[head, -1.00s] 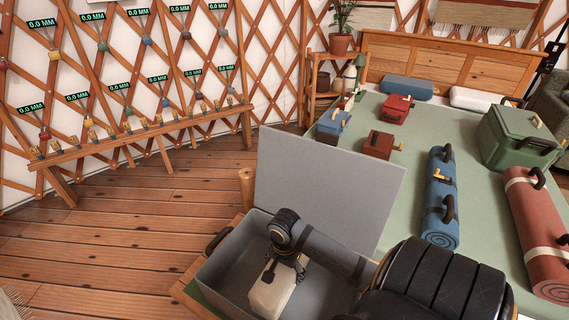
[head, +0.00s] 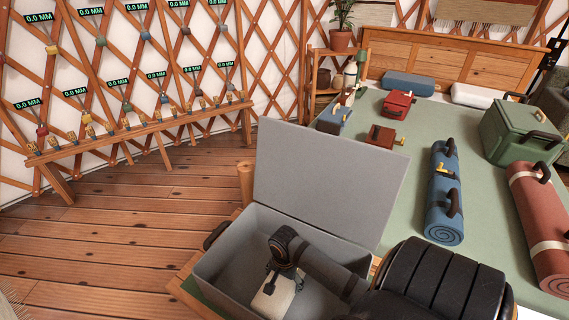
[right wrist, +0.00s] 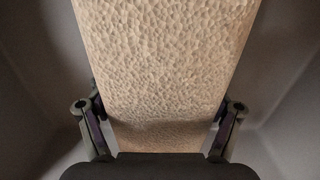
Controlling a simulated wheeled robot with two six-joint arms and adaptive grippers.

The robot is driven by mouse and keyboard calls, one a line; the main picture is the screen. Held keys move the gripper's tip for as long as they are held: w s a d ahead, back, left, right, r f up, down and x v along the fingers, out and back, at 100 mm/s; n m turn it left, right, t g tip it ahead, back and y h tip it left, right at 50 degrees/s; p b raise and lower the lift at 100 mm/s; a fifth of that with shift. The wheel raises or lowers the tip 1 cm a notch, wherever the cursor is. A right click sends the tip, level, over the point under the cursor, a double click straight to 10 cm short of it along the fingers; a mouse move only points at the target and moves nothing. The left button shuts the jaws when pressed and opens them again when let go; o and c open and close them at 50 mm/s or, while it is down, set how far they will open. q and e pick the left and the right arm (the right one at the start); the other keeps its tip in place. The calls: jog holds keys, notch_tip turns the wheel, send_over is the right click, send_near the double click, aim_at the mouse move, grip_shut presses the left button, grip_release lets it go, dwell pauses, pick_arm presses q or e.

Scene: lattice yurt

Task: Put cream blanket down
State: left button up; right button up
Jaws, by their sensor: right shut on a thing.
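The cream blanket (head: 271,299) is a pale folded block inside the open grey box (head: 222,267). My right gripper (head: 281,277) reaches down into the box from above and is shut on the blanket. In the right wrist view the blanket (right wrist: 165,60) shows a dimpled surface, with a finger of the gripper (right wrist: 160,125) at each side. Grey box walls surround it there. Whether the blanket touches the box floor is hard to tell. My left gripper is not in view.
The box's raised lid (head: 330,185) stands behind the gripper. A green-covered bed (head: 400,170) holds a blue roll (head: 440,210), a red roll (head: 540,235), a green case (head: 515,135) and small red boxes (head: 397,104). Wooden floor (head: 110,240) lies open at left.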

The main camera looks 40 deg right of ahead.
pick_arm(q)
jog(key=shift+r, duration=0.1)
pick_arm(e)
jog(key=o, duration=1.6)
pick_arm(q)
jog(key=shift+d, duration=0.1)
pick_arm(e)
notch_tip(320, 180, up, 5)
jog(key=shift+r+p, duration=0.15)
jog(key=shift+p, duration=0.85)
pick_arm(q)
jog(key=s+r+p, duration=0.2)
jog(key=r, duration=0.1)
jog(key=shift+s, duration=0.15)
pick_arm(e)
notch_tip(320, 180, up, 7)
jog(key=shift+f, duration=0.1)
